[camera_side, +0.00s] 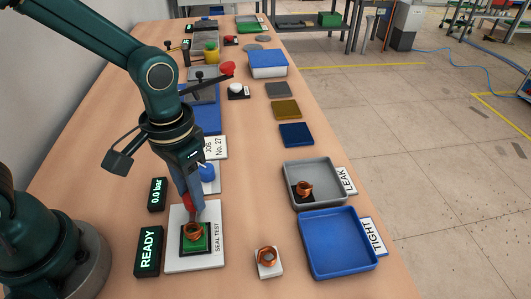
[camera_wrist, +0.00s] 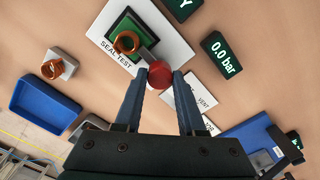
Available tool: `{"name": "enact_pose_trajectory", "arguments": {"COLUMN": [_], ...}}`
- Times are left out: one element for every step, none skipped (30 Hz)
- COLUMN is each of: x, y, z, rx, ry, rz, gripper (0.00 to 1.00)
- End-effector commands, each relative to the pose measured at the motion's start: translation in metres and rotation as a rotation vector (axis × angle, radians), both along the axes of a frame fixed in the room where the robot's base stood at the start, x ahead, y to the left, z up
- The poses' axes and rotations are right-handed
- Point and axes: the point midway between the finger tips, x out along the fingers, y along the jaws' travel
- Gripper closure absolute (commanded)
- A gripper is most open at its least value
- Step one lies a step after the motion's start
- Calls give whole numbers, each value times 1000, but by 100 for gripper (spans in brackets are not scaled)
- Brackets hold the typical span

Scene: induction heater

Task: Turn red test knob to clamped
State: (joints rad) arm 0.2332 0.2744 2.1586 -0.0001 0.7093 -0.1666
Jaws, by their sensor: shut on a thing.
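The red test knob (camera_wrist: 160,74) sits at the edge of the white SEAL TEST plate. My gripper (camera_wrist: 162,80) is shut on it, one finger on each side. In the side view my gripper (camera_side: 192,205) comes down from above, and the red knob (camera_side: 187,203) shows only in part beside the fingers. A copper ring part (camera_side: 193,231) sits on the green-and-black nest of the SEAL TEST plate (camera_side: 212,258), next to the knob. It also shows in the wrist view (camera_wrist: 127,42). Whether the knob is turned to clamped cannot be told.
One display (camera_side: 148,251) reads READY; another (camera_side: 157,194) reads 0.0 bar. A blue knob (camera_side: 208,173) stands just behind my gripper. A second copper part (camera_side: 267,256) sits on a small white block. The grey LEAK tray (camera_side: 327,177) holds a copper part; the blue TIGHT tray (camera_side: 340,246) is empty.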

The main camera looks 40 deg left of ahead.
Motion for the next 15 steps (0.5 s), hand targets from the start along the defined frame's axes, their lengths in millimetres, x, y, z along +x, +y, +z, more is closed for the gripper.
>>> {"name": "enact_pose_trajectory", "arguments": {"x": [1,1,1,1,1,1,1,1,1,1,1,1,1,1,1], "y": [0,0,0,0,0,0,0,0,0,0,0,0,0,0,0], "z": [1,1,1,1,1,1,1,1,1,1,1,1,1,1,1], "rx": [-2,-2,-2,-2,-2,-2,-2,-2,-2,-2,-2,-2,-2,-2,-2], "ry": [-3,-3,-3,-3,-3,-3,-3,-4,-4,-4,-4,-4,-4,-4,-4], "rz": [19,30,42,50,57,65,70,74,77,80,82,83,84,85,85], "gripper": [100,100,100,100,100,100,100,100,100,100,100,100,100,100,100]}}
